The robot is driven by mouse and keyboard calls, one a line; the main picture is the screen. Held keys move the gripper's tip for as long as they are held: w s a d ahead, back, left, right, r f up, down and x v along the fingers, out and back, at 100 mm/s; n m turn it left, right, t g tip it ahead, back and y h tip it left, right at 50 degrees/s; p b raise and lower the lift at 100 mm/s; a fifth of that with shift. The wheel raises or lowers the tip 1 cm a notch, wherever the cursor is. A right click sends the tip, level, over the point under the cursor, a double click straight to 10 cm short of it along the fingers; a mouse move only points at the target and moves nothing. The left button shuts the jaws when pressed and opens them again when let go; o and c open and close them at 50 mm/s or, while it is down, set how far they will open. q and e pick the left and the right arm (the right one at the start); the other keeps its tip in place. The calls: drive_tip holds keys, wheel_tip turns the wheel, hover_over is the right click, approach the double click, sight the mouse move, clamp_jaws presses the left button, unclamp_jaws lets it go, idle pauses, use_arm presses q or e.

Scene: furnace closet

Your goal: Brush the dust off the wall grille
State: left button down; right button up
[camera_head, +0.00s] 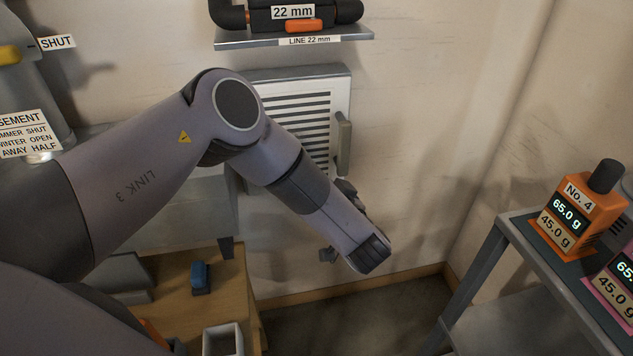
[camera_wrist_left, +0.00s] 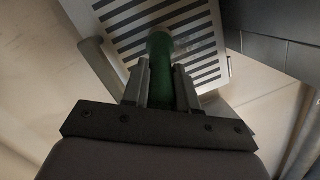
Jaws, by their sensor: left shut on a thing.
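The wall grille (camera_head: 318,112) is a pale panel with dark horizontal slats, partly hidden behind my left arm in the head view. It also shows in the left wrist view (camera_wrist_left: 196,18), with greyish patches on the slats. My left gripper (camera_wrist_left: 162,82) is shut on a green brush handle (camera_wrist_left: 162,92). The brush's pale rounded end (camera_wrist_left: 159,43) points toward the grille and overlaps its lower slats in this view; I cannot tell whether it touches. In the head view the brush is hidden by my wrist. My right gripper is not in view.
A grey handle (camera_head: 343,143) sticks out at the grille's right edge. A shelf labelled LINE 22 mm (camera_head: 345,35) holds a pipe above.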

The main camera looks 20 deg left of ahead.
use_arm(q)
drive_tip(key=shift+s+a+p, duration=0.6)
drive_tip(key=shift+s+a, duration=0.1)
drive_tip(key=shift+a, duration=0.25)
drive_tip(key=shift+s+a+p, duration=0.6)
drive_tip(key=shift+s+a, duration=0.05)
drive_tip(key=shift+a, duration=0.25)
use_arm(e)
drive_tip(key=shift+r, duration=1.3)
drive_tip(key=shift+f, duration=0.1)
use_arm(q)
drive_tip(key=w+d+b, duration=0.5)
drive_tip(key=d+b, duration=0.1)
drive_tip(key=d, duration=0.1)
drive_tip(key=shift+w, duration=0.2)
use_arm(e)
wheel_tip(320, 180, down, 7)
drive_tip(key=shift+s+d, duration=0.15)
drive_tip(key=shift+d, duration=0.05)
